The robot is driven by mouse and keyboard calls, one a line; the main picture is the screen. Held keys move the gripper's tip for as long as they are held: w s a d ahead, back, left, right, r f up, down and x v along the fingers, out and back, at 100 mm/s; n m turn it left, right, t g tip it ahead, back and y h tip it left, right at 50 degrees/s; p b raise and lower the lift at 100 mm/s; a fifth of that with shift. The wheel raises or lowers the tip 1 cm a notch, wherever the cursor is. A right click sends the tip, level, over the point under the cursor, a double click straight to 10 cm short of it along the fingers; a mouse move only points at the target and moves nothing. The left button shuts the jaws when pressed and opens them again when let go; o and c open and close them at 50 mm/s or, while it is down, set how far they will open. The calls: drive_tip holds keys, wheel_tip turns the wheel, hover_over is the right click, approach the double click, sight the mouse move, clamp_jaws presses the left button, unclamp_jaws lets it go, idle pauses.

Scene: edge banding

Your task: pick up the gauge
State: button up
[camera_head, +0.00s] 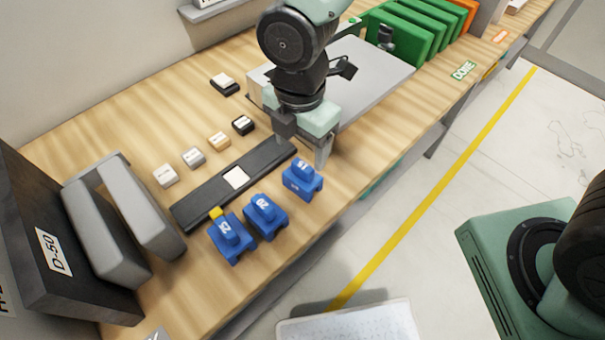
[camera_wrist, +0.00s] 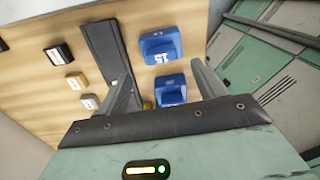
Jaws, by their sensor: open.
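Three blue numbered blocks stand in a row near the front edge of the bench; they look like the gauges, and I cannot tell which one is meant. The right one (camera_head: 301,178) is nearest my gripper, the middle one (camera_head: 265,216) reads 20, and the left one (camera_head: 231,240) reads 25. My gripper (camera_head: 303,155) is open and empty, pointing down just behind the right block. In the wrist view, one blue block (camera_wrist: 160,45) lies beyond the fingertips and another (camera_wrist: 171,90) shows between the fingers, partly hidden.
A long black bar (camera_head: 205,200) lies behind the blocks. Several small labelled blocks (camera_head: 193,157) sit behind it. A dark D-50 holder (camera_head: 60,255) stands at left. A grey plate (camera_head: 370,80) and green panels (camera_head: 405,35) are at the back right.

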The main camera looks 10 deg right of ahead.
sight(303, 165)
drive_tip(key=shift+d+f+p, duration=0.2)
drive_tip(key=shift+f+p, duration=0.45)
drive_tip(key=shift+f, duration=2.65)
drive_tip(key=c, duration=0.7)
